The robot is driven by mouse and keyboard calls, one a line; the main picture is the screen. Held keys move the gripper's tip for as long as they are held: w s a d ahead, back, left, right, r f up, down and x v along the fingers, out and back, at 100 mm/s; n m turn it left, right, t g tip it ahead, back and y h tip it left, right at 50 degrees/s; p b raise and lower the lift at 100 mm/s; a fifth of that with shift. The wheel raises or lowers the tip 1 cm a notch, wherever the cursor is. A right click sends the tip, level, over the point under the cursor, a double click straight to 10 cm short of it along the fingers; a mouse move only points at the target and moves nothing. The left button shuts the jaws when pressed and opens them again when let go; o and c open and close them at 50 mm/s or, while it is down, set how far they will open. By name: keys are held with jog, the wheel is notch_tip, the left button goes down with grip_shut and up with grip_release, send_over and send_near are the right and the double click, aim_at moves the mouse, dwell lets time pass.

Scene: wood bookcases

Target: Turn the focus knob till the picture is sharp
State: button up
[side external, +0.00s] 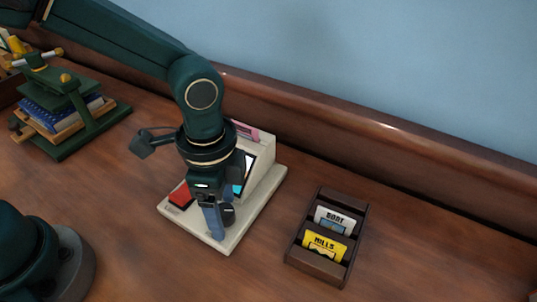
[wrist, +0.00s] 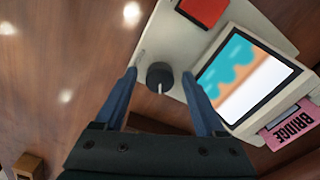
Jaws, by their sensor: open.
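The focus knob (wrist: 160,76) is a dark round knob with a pale pointer line, on the cream viewer (wrist: 149,42). In the wrist view the pointer runs toward the bottom of the picture. My gripper (wrist: 159,73) is open, with one blue finger on each side of the knob and gaps visible between. The viewer's screen (wrist: 246,77) shows a blurred picture of teal, orange and white patches. In the side view my gripper (side external: 216,228) points down at the viewer (side external: 262,198), partly hiding the knob (side external: 228,213) and screen.
A red button (wrist: 204,8) sits on the viewer's base. A pink BRIDGE card (wrist: 291,126) is in the viewer's slot. A dark wooden holder (side external: 318,271) with white and yellow cards stands to the right. A green press (side external: 80,115) with books stands at the far left.

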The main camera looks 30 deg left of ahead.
aim_at(224, 211)
jog(key=n, duration=1.1)
notch_tip(224, 211, up, 5)
jog(key=shift+d+f, duration=0.1)
jog(key=w+a+r+n+t, duration=0.1)
jog(key=a+r+n+t, duration=0.1)
jog(key=a+r, duration=0.4)
jog(key=s+a+r+n+t, duration=0.1)
jog(key=s+a+r+t, duration=0.2)
jog(key=s+a, duration=0.4)
jog(key=shift+a+t, duration=0.4)
jog(key=shift+a, duration=0.4)
